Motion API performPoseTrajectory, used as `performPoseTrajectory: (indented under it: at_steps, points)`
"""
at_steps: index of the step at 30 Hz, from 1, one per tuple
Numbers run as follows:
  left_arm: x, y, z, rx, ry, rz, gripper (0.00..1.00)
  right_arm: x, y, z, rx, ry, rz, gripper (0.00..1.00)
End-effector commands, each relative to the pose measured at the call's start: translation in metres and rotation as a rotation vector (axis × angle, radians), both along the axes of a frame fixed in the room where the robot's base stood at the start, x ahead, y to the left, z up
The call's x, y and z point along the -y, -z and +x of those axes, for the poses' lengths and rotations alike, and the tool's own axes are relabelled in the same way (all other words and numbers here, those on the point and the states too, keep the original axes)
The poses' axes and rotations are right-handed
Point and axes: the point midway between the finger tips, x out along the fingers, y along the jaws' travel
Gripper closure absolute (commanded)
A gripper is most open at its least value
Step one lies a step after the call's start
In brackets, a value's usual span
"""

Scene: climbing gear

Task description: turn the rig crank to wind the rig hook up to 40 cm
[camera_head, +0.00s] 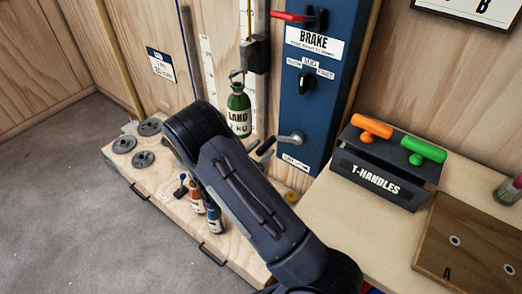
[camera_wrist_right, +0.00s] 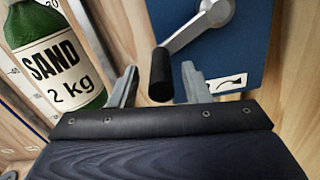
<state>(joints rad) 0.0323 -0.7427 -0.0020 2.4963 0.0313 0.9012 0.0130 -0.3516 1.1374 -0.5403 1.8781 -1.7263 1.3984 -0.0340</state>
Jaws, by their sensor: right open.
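The rig crank (camera_head: 290,139) is a silver arm low on the blue rig panel. In the right wrist view, the crank's silver arm (camera_wrist_right: 198,28) ends in a black handle (camera_wrist_right: 161,76). My right gripper (camera_wrist_right: 160,86) is open, with one finger on each side of the handle; I cannot tell whether either touches it. In the head view my right arm hides most of that gripper. The rig hook (camera_head: 237,73) has a green "SAND 2 kg" bottle (camera_head: 238,112) hanging from it, also seen in the right wrist view (camera_wrist_right: 58,60). My left gripper is not in view.
A brake lever (camera_head: 290,16) with a red grip and a black knob (camera_head: 306,83) sit above the crank. A T-handles box (camera_head: 383,180) stands on the right bench. Weight discs (camera_head: 124,145) and small bottles (camera_head: 214,217) are on the low wooden surface at left.

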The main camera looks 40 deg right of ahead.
Motion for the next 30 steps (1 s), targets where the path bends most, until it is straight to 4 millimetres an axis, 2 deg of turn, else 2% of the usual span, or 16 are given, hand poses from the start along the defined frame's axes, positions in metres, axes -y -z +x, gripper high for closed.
performPoseTrajectory:
  at_steps: [12,15,30]
  points:
    - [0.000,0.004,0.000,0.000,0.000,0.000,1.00,-0.060,0.001,-0.016,0.000,-0.005,0.000,0.57]
    - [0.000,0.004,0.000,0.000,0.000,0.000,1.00,-0.069,0.000,-0.019,0.000,-0.003,-0.001,0.57]
    - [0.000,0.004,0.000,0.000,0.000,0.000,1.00,-0.074,0.000,-0.021,0.000,-0.001,-0.001,0.57]
